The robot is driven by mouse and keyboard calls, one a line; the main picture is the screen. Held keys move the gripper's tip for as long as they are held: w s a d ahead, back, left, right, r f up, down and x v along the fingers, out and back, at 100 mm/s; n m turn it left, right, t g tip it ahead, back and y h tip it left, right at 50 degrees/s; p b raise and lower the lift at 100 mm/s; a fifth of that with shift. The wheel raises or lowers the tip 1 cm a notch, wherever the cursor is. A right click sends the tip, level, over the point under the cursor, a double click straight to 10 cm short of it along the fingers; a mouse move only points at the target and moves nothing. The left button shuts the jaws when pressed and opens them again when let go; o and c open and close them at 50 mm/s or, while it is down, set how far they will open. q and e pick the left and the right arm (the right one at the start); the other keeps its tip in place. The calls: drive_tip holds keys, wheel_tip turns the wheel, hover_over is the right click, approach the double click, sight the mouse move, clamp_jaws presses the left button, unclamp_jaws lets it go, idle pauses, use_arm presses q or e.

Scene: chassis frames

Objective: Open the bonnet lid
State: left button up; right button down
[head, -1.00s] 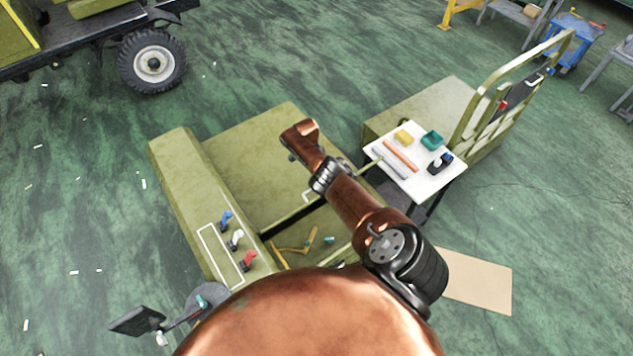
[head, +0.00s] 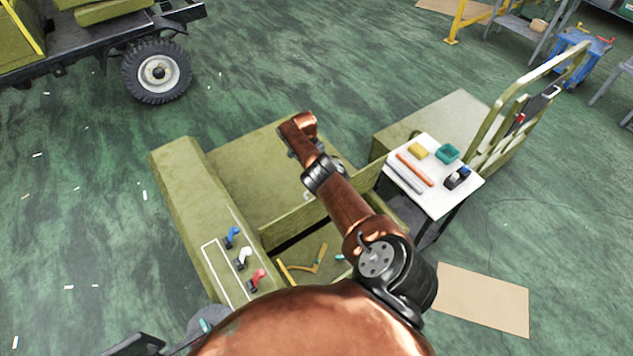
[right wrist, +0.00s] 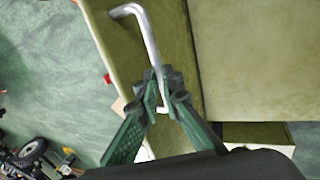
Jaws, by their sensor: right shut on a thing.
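The bonnet lid (head: 245,165) is a flat olive-green panel in the middle of the head view. Its near edge stands raised, with a dark gap below it. In the right wrist view a bent silver handle (right wrist: 146,35) crosses in front of olive-green panels. My right gripper (right wrist: 162,85), with green fingers, is shut on this handle near its lower end. In the head view my copper right arm reaches over the lid and hides the handle and the gripper.
Blue, white (head: 243,257) and red levers stand on the left ledge. A white side table (head: 440,195) with small items is right of the lid. A tan mat (head: 485,300) lies on the open green floor. A wheeled vehicle (head: 157,72) stands at the upper left.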

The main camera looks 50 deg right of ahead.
drive_tip(key=shift+s+a+f, duration=0.2)
drive_tip(key=shift+a+f, duration=0.05)
drive_tip(key=shift+f, duration=0.25)
drive_tip(key=shift+s+a+f, duration=0.2)
drive_tip(key=shift+f, duration=0.3)
drive_tip(key=c, duration=2.5)
unclamp_jaws()
drive_tip(key=shift+o, duration=0.9)
drive_tip(key=shift+w+d+f, duration=0.2)
drive_tip(key=o, duration=0.3)
drive_tip(key=shift+w+d+f, duration=0.25)
drive_tip(key=shift+w+d, duration=0.15)
drive_tip(key=shift+d, duration=0.15)
use_arm(q)
drive_tip(key=shift+w+d+r, duration=0.2)
drive_tip(key=shift+w+d, duration=0.1)
drive_tip(key=shift+w, duration=0.15)
use_arm(e)
drive_tip(key=a+v, duration=0.1)
drive_tip(key=v, duration=1.2)
drive_tip(key=shift+s+d, duration=0.15)
drive_tip(key=shift+s, duration=0.1)
